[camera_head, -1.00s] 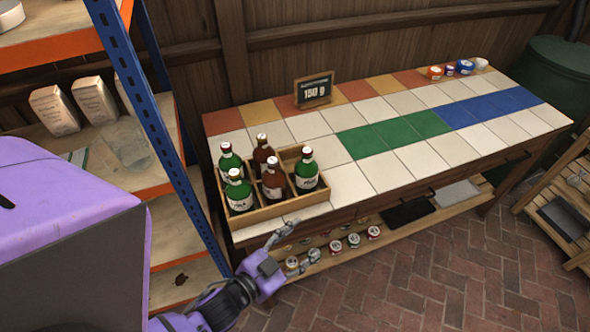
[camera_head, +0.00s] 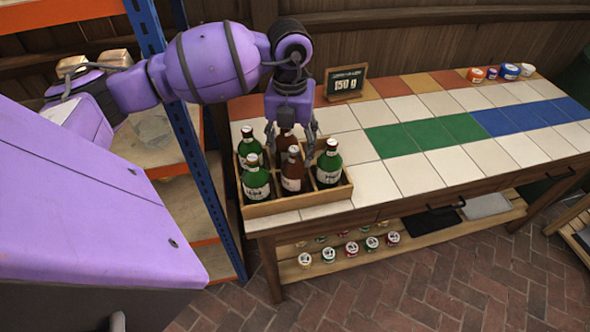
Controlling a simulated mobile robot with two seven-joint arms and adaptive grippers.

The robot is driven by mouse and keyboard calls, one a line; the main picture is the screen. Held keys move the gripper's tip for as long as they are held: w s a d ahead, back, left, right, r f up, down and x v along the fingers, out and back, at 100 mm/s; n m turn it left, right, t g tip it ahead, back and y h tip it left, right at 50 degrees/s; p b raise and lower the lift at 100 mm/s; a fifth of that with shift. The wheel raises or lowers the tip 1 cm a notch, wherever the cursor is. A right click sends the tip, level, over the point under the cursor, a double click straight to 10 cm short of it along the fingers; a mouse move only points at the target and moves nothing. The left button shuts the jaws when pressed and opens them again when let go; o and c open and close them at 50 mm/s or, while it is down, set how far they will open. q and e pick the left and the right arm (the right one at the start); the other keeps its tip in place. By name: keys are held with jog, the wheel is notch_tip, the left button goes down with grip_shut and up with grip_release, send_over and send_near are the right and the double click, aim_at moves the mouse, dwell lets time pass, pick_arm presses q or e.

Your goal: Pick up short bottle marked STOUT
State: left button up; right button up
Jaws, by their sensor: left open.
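A wooden crate (camera_head: 300,203) on the tiled counter holds several bottles. Green bottles stand at the back left (camera_head: 249,148), front left (camera_head: 256,180) and right (camera_head: 329,165). A brown bottle (camera_head: 292,175) stands front middle, and another brown bottle (camera_head: 285,139) stands behind it, partly hidden by my gripper. The labels are too small to read, so I cannot tell which is STOUT. My left gripper (camera_head: 290,144) points down over the crate, open, its fingers on either side of the rear brown bottle's top. I cannot tell whether they touch it. My right gripper is not in view.
A blue-posted shelf (camera_head: 173,130) stands close left of the counter. A small sign (camera_head: 345,83) reading 150 g stands behind the crate. Coloured tubs (camera_head: 492,73) sit at the back right. The white, green and blue tiles right of the crate are clear.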

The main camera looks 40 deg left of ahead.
aim_at(293, 164)
pick_arm(q)
jog(key=f, duration=0.5)
jog(key=w+f, duration=0.1)
jog(key=f, duration=0.1)
jog(key=shift+f+p, duration=0.15)
jog(key=shift+p, duration=0.15)
jog(key=shift+s, duration=0.1)
jog(key=shift+c, duration=0.3)
grip_shut()
